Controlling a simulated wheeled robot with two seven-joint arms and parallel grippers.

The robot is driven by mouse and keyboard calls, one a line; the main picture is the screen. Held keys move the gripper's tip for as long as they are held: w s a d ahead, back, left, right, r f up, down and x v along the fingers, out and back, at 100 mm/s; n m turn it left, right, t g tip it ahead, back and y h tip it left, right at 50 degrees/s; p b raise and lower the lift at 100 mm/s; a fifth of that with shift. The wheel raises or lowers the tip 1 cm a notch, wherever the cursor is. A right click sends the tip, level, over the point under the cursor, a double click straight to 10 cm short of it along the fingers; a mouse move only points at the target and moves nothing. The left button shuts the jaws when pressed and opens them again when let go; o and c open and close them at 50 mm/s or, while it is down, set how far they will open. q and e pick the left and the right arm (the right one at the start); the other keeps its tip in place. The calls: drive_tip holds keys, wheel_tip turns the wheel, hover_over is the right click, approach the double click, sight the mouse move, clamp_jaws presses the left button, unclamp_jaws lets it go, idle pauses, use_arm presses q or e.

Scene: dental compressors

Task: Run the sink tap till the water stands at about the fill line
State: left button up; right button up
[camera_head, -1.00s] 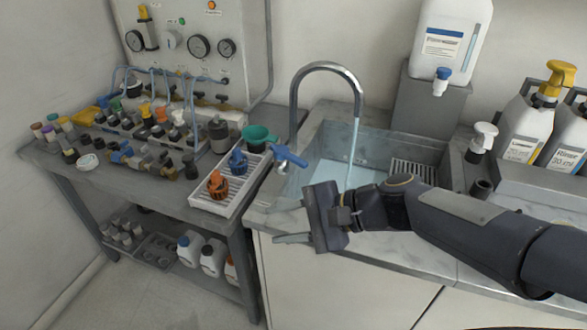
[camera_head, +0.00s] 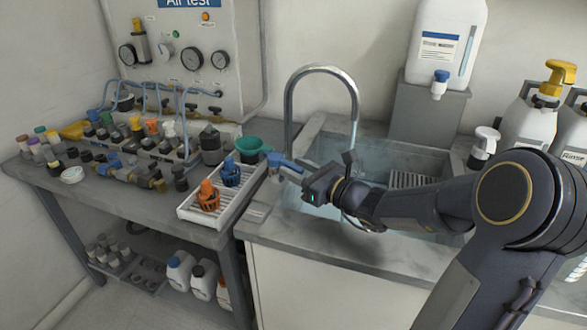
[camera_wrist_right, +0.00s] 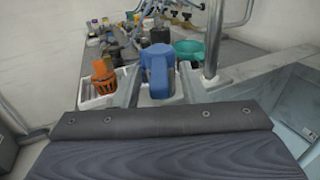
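The sink tap (camera_head: 289,105) is a tall curved metal spout with a blue lever (camera_head: 284,162) at its left. A thin pale stream (camera_head: 355,118) shows below the spout's end. The sink (camera_head: 420,160) is partly hidden by my right arm; its water level and a fill line cannot be made out. My right gripper (camera_head: 312,186) is just right of and below the lever. In the right wrist view the blue lever (camera_wrist_right: 157,68) stands just beyond the dark gripper part; contact and finger opening cannot be told. My left gripper is not in view.
A white tray (camera_head: 184,211) with orange and blue pieces lies left of the lever, with a green funnel (camera_head: 250,145) behind it. A white canister (camera_head: 445,35) stands behind the sink.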

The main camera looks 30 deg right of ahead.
drive_tip(key=shift+w+a, duration=0.25)
drive_tip(key=shift+w, duration=0.35)
clamp_jaws()
drive_tip(key=shift+d, duration=0.1)
